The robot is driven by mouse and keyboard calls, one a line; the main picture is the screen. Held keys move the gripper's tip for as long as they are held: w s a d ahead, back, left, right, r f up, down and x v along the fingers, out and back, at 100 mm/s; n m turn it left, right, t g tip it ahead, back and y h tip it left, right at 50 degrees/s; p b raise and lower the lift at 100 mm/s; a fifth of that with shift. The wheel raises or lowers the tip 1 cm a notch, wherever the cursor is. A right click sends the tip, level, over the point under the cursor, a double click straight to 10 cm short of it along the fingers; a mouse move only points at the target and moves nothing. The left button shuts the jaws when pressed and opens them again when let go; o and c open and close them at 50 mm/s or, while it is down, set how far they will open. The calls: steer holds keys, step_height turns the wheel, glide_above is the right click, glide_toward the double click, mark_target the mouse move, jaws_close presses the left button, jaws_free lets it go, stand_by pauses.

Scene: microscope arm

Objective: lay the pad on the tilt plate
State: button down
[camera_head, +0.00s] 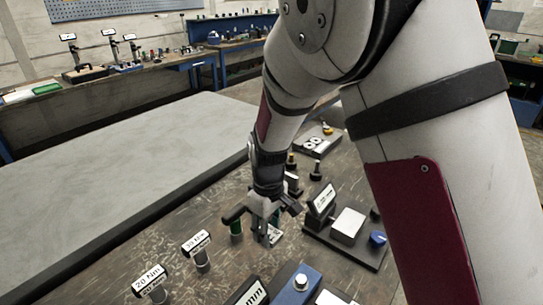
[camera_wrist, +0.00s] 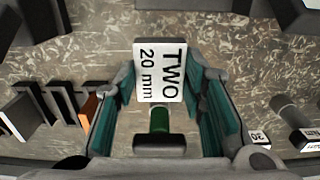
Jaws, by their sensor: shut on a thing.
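My gripper (camera_head: 268,222) is low over the near bench, its fingers pointing down. In the wrist view, its teal-lined fingers stand on both sides of a white block marked "TWO 20 mm" (camera_wrist: 160,70), which looks like the pad. The gripper is shut on this block, but the finger contact is hard to see. In the head view the fingers mostly hide it. A pale square plate (camera_head: 348,222), likely the tilt plate, lies on a dark base right of my gripper. A small label stands at its left and a blue knob (camera_head: 377,239) at its right.
A black-topped green handle (camera_head: 236,226) stands close left of my gripper. Two labelled stands, including "20 Nm" (camera_head: 150,284), are further left. A blue-topped fixture (camera_head: 296,285) is in front. Small dark posts (camera_head: 315,172) stand behind. The grey slab (camera_head: 120,180) is bare.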

step_height(320, 180, up, 7)
steer(key=shift+r+p, duration=0.15)
steer(key=shift+p, duration=1.05)
steer(key=d+f+m, duration=0.3)
steer(key=d, duration=0.3)
steer(key=w+d+f+m+b, duration=0.1)
steer(key=d+f+m, duration=0.2)
steer(key=d, duration=0.4)
steer(key=w+d+f+m+b, duration=0.1)
steer(key=d+f+m, duration=0.2)
steer(key=d, duration=0.4)
steer(key=shift+w+d+f+m, duration=0.1)
steer(key=shift+w+m, duration=0.1)
steer(key=shift+m, duration=0.5)
